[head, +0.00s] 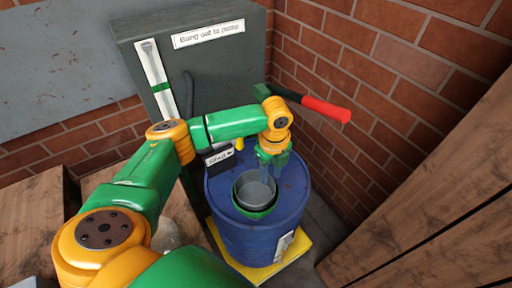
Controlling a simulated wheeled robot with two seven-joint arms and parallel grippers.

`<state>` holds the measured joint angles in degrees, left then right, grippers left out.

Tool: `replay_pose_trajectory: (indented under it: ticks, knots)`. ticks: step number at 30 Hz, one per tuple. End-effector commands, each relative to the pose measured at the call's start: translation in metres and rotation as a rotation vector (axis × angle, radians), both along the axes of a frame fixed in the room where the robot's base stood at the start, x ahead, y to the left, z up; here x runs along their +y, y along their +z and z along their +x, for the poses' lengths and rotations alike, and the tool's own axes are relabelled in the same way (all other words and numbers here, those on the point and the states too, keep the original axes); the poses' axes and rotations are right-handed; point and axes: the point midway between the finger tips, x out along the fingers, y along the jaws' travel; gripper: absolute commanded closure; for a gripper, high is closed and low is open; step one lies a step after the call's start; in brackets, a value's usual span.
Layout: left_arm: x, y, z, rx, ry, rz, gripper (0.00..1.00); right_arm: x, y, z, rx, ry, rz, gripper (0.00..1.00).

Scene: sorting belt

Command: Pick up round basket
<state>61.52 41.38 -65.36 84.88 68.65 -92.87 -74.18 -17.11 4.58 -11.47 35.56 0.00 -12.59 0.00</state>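The round basket (255,191) is a grey, open-topped round container with a green ring around its lower part. It sits at the top of a blue barrel (240,236), and its inside looks empty. My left arm reaches in from the left, and my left gripper (273,168) points down at the basket's far right rim. The fingers are small and partly merge with the barrel behind them, so I cannot tell whether they are open or shut on the rim. My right gripper is not in view.
The barrel stands on a yellow base (285,262). A grey cabinet (125,52) with labels and a red-handled lever (326,108) is behind it. A brick wall (400,70) closes the right side. Wooden surfaces (440,220) lie at right and left.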

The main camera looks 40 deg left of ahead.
Motion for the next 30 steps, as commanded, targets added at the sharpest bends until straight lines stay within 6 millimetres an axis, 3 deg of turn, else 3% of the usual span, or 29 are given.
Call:
replay_pose_trajectory:
  ticks: [3,9,13,30]
  knots:
    - [-0.0005,-0.0118,-0.0006,0.0,-0.001,-0.001,0.61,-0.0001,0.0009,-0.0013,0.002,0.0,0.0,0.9]
    - [-0.0006,-0.0128,-0.0002,-0.002,-0.001,-0.001,0.64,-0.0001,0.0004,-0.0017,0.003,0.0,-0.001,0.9]
    - [-0.0007,-0.0126,-0.0002,-0.002,-0.001,-0.001,0.99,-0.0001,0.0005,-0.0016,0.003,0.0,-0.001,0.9]
    - [-0.0007,-0.0124,-0.0001,-0.003,-0.001,-0.001,1.0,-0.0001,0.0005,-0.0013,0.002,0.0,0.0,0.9]
